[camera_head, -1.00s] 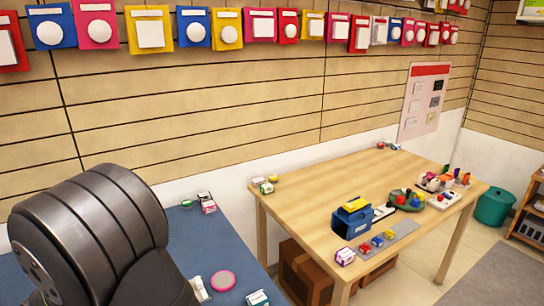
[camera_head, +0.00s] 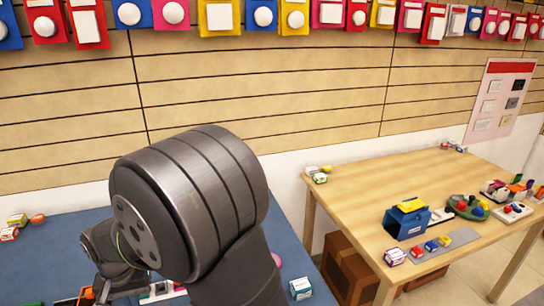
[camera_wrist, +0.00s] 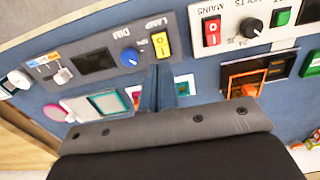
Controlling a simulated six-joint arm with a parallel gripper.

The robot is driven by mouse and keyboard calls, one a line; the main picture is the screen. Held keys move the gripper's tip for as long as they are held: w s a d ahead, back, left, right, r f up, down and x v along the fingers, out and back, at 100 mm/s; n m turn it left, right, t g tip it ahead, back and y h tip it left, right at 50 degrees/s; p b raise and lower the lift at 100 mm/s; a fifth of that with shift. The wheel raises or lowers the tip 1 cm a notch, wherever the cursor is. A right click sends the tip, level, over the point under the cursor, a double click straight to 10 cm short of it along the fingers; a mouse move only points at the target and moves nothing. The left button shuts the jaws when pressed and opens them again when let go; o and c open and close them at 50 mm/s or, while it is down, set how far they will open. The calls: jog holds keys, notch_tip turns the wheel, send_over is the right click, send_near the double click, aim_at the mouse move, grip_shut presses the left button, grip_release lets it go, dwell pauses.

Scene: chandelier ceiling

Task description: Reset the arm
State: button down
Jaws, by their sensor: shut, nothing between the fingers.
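My arm fills the lower middle of the head view, with its large dark grey joint in front. In the wrist view my gripper (camera_wrist: 165,72) is shut and empty, its two fingers together at the centre. The fingers point toward a grey panel (camera_wrist: 110,40) labelled LAMP and DIM, which appears upside down. That panel has a blue knob (camera_wrist: 129,56), a yellow switch (camera_wrist: 161,45) and a dark screen. I cannot tell whether the fingertips touch anything.
A second panel (camera_wrist: 285,32), marked MAINS and VOLTS, has a red switch and black knob. An orange part (camera_wrist: 245,76) sits in a black frame. A wooden table (camera_head: 370,180) with a blue box (camera_head: 407,220) stands right of the blue surface (camera_head: 65,255).

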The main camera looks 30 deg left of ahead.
jog(key=w+a+r+g+h, duration=0.1)
jog(key=w+a+r, duration=0.3)
jog(key=r, duration=0.3)
jog(key=shift+r+g+h, duration=0.35)
jog(key=shift+g+h, duration=0.05)
jog(key=c, duration=1.9)
grip_release()
jog(key=shift+w, duration=0.1)
jog(key=o, duration=1.8)
jog(key=shift+t+y, duration=0.9)
jog(key=w, duration=1.2)
jog(key=shift+w+d+f, duration=0.2)
jog(key=shift+f, duration=0.1)
jog(key=shift+o, duration=0.5)
notch_tip(320, 180, down, 10)
jog(key=shift+r, duration=0.25)
jog(key=shift+r, duration=0.1)
notch_tip(320, 180, up, 10)
